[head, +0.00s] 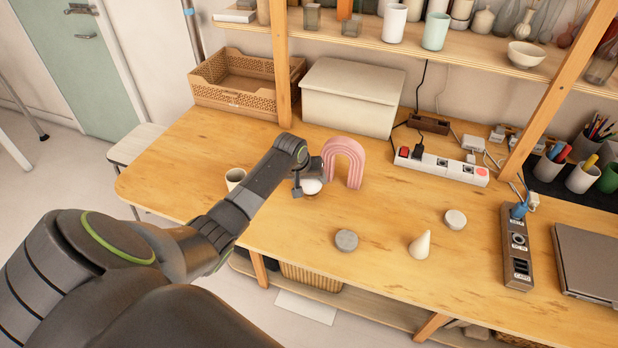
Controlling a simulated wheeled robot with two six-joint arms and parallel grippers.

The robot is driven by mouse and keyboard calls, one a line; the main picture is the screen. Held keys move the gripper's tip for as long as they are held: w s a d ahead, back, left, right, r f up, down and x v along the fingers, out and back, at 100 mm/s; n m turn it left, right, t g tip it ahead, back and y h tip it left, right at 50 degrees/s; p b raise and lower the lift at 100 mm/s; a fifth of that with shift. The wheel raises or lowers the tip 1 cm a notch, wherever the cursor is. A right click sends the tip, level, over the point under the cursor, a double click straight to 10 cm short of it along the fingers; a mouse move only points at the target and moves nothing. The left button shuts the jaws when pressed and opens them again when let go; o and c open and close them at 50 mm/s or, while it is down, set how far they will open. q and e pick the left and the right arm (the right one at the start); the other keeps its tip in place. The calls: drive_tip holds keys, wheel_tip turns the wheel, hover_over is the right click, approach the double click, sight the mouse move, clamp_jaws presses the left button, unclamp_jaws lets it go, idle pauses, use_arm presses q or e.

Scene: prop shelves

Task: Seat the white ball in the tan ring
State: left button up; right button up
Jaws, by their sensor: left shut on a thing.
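My left gripper (310,179) is low over the table, just left of a pink arch. It is shut on the white ball (312,187), which shows only in part below the jaws. I cannot tell whether the ball touches anything beneath it. No tan ring shows clearly; a small cream, cup-like round piece (235,178) with a dark opening stands to the left, partly behind my left arm. My right gripper is not in view.
The pink arch (345,160) stands close beside the gripper. A grey disc (346,240), white cone (420,245) and pale disc (455,219) stand to the right. A white box (352,97) and power strip (440,167) are behind.

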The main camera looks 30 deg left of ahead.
use_arm(q)
drive_tip(key=shift+f, duration=0.3)
drive_tip(key=o, duration=1.1)
drive_tip(key=shift+r, duration=0.1)
drive_tip(key=v, duration=1.7)
drive_tip(key=shift+s+r, duration=0.1)
